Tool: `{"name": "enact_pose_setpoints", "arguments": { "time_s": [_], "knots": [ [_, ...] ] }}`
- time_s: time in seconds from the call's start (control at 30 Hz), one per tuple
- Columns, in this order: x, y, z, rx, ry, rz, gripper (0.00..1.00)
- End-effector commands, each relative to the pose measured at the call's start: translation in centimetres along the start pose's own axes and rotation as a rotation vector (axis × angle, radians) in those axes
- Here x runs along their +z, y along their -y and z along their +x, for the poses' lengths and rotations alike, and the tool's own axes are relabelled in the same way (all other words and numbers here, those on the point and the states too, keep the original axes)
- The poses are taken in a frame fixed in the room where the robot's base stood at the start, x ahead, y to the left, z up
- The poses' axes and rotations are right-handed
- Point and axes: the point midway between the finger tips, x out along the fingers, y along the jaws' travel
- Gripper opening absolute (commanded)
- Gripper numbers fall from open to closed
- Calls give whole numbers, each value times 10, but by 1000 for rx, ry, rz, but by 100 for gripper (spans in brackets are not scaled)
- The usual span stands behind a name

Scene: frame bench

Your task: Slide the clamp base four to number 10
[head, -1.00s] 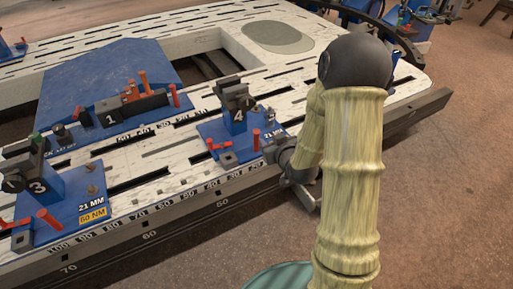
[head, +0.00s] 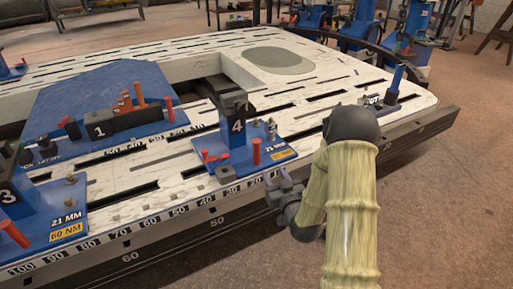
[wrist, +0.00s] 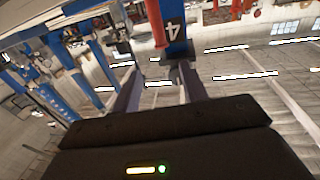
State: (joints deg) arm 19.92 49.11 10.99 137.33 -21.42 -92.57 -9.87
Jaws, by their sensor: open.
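Clamp base four (head: 215,175) is a blue plate with an upright blue post marked 4, red handles and a small dark block. It sits on the white slotted bench near its front edge, above the low end of the number scale (head: 179,210). The number 10 mark is hard to make out. My gripper (head: 279,187) is just off the front edge, in front of the base and to its right, apart from it. In the wrist view the two fingers (wrist: 160,80) are spread with nothing between them; a red handle (wrist: 157,25) and the post marked 4 (wrist: 175,28) are beyond.
Clamp base three (head: 62,200) stands at the left front, and base one (head: 120,128) farther back. Another blue fixture (head: 397,85) stands at the right end. The bench (head: 335,120) is mostly bare to the right of base four.

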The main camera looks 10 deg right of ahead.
Motion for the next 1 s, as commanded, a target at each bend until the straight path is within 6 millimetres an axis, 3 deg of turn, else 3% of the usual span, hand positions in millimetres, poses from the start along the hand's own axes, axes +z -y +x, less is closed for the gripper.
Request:
{"name": "enact_pose_setpoints", "arguments": {
  "time_s": [0.27,1.0],
  "knots": [
    [2,0,15,-1,-2,-2,43],
    [3,0,138,0,-1,-1,43]
  ]
}}
